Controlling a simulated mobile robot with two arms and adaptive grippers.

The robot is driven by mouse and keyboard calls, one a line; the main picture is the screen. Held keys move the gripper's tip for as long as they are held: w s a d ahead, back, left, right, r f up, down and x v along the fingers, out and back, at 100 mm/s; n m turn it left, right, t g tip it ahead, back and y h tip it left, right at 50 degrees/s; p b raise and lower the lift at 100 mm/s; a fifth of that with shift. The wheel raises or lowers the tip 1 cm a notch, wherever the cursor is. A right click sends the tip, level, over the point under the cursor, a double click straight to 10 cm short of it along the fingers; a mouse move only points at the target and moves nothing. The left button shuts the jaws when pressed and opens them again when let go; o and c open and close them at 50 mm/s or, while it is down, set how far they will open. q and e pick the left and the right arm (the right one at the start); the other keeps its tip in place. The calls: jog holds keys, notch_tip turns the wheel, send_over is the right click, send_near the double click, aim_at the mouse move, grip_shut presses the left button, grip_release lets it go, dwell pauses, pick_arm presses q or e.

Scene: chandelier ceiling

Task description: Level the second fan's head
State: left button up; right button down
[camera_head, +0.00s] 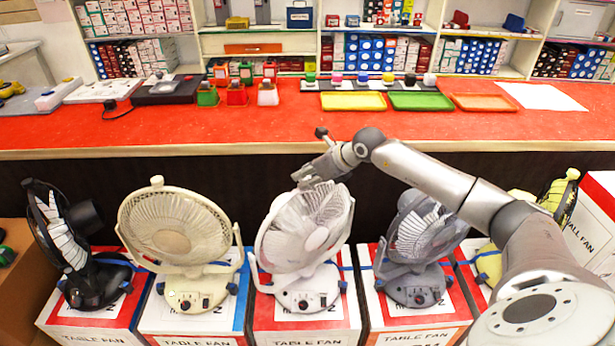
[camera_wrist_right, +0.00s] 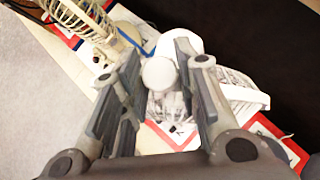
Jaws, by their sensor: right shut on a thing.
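A row of table fans stands on boxes in front of the red counter. The second from the left is a cream fan (camera_head: 172,228), its round cage facing forward with a knob (camera_head: 156,181) on top. The third is a white fan (camera_head: 304,233), its head tilted and partly under my right gripper (camera_head: 315,172). In the right wrist view, the fingers (camera_wrist_right: 158,85) are shut on the white fan's round knob (camera_wrist_right: 160,73). The cream fan's cage (camera_wrist_right: 88,18) shows at the upper left there. My left gripper is not in view.
A black fan (camera_head: 68,243) stands at the left, a grey fan (camera_head: 421,247) right of the white one. A yellow fan (camera_head: 560,193) is partly behind my right arm. The red counter (camera_head: 220,128) behind has trays and small items.

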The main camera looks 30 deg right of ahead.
jog(key=shift+s+f, duration=0.25)
jog(key=shift+f, duration=0.15)
jog(key=c, duration=1.3)
grip_release()
jog(key=shift+s, duration=0.1)
jog(key=shift+o, duration=1)
jog(key=shift+r, duration=0.2)
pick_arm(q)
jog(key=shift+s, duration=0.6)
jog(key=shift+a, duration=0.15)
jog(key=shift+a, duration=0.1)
pick_arm(e)
jog(key=shift+d+r, duration=0.1)
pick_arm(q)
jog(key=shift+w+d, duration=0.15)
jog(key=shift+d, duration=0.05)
pick_arm(e)
jog(key=v, duration=1.1)
jog(key=shift+s+r, duration=0.2)
jog(key=shift+s, duration=0.15)
